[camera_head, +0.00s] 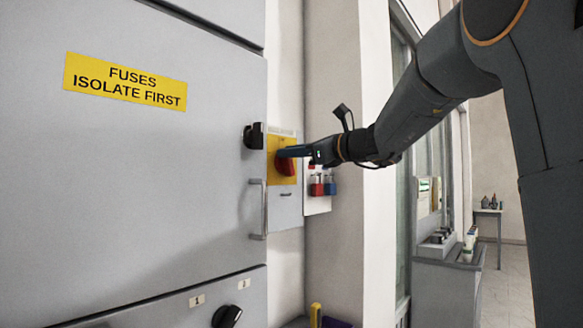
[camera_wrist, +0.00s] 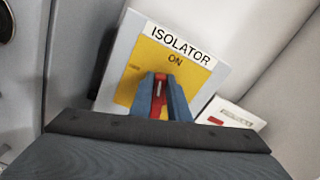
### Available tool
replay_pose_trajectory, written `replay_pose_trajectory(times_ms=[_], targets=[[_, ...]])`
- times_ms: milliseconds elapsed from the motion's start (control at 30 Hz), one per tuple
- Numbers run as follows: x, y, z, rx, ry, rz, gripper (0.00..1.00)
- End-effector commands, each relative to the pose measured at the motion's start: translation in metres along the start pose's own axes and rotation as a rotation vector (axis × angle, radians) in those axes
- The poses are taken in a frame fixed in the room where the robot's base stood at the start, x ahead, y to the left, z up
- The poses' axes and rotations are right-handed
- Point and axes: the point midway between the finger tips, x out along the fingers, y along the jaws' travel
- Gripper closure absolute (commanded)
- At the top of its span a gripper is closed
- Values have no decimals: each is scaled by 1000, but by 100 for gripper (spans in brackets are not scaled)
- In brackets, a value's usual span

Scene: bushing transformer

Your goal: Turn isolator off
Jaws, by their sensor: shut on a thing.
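The isolator is a grey box with a yellow plate (camera_wrist: 140,60) and a red handle (camera_wrist: 160,85). The plate reads "ISOLATOR" and "ON" in the wrist view. In the head view its yellow plate (camera_head: 276,145) and red handle (camera_head: 285,166) show on the wall right of the big cabinet. My gripper (camera_wrist: 162,88) has its two blue fingers on either side of the red handle and is shut on it. In the head view my gripper (camera_head: 290,151) reaches the handle from the right and hides part of it. The handle points up toward the "ON" label in the wrist view.
A large grey cabinet (camera_head: 150,190) with a "FUSES ISOLATE FIRST" label stands left of the isolator. Its black knob (camera_head: 253,136) and bar handle (camera_head: 257,209) stick out nearby. A small board with red and blue padlocks (camera_head: 330,189) hangs just right of the isolator.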

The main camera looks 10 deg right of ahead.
Motion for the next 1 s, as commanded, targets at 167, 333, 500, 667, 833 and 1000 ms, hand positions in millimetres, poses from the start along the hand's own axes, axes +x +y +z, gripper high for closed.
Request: replay_pose_trajectory(times_ms=[167, 333, 500, 667, 833, 1000], targets=[[1, 6, -6, -159, -1, -1, 100], [1, 10, -7, -309, -1, -1, 100], [1, 14, -9, -459, 0, -1, 100], [1, 18, -11, -604, 0, -1, 100], [1, 21, -14, -759, -1, 0, 100], [1, 24, -17, -912, 0, 0, 100]])
